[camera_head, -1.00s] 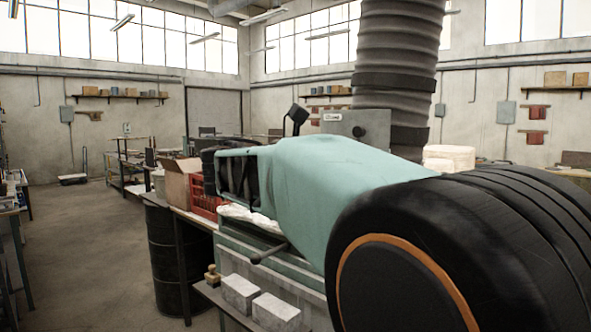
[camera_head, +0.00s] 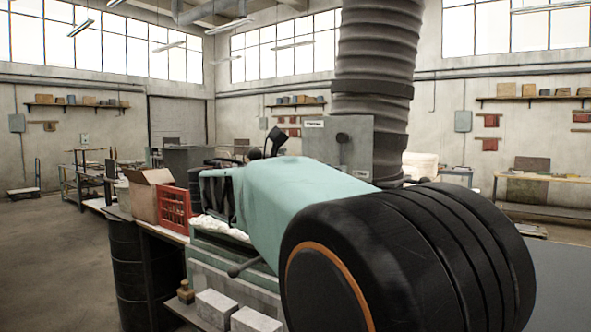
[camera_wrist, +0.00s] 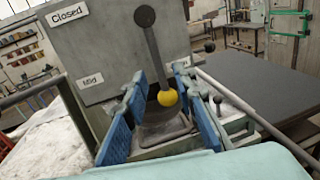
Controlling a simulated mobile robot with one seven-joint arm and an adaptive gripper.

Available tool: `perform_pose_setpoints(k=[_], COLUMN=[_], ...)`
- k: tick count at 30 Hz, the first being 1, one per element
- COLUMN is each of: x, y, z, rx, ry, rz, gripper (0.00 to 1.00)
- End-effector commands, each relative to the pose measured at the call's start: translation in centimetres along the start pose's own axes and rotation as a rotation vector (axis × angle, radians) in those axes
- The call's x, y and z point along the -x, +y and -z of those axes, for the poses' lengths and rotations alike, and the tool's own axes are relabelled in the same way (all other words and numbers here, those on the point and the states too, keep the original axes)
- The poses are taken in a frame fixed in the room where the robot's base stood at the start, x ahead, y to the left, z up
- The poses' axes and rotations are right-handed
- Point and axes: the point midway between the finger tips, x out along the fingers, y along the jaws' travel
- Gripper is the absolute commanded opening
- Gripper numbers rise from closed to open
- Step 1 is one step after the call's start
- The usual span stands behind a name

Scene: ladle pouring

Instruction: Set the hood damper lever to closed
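The hood damper lever (camera_wrist: 153,48) shows in the wrist view as a dark rod hanging from a round black pivot, with a yellow ball knob (camera_wrist: 167,98) at its lower end. It points down and slightly right, past the "Mid" label (camera_wrist: 90,80) and toward a label at the right that is partly hidden. The "Closed" label (camera_wrist: 67,14) is at the panel's upper left. My gripper (camera_wrist: 163,76) is open, its blue-padded fingers on either side of the knob in the picture, with gaps showing. Whether the knob lies at finger depth is unclear. In the head view my arm hides the gripper.
The grey hood box (camera_head: 350,155) stands before a thick ribbed duct (camera_head: 376,60). A red crate (camera_head: 176,208), a cardboard box (camera_head: 143,198) and a black drum (camera_head: 130,265) are left of my arm. Pale blocks (camera_head: 216,305) lie low in front. Open floor lies at far left.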

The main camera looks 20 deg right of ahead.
Motion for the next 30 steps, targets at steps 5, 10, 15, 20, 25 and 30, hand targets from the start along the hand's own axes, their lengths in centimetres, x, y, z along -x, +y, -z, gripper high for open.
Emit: perform_pose_setpoints(k=[5,10,15,20,25,30], x=[-2.3,-3.1,-3.2,-3.2,-3.1,-3.1], y=[0.0,0.0,0.0,0.0,0.0,0.0], z=[-0.1,0.0,0.0,0.0,0.0,0.0], rx=[0.000,0.000,0.000,0.000,0.000,0.000], ry=[0.000,-0.001,-0.001,-0.001,0.000,0.000], rz=[0.001,0.000,0.000,0.000,0.000,0.000], gripper=[0.25,0.25,0.25,0.15,0.00,0.00])
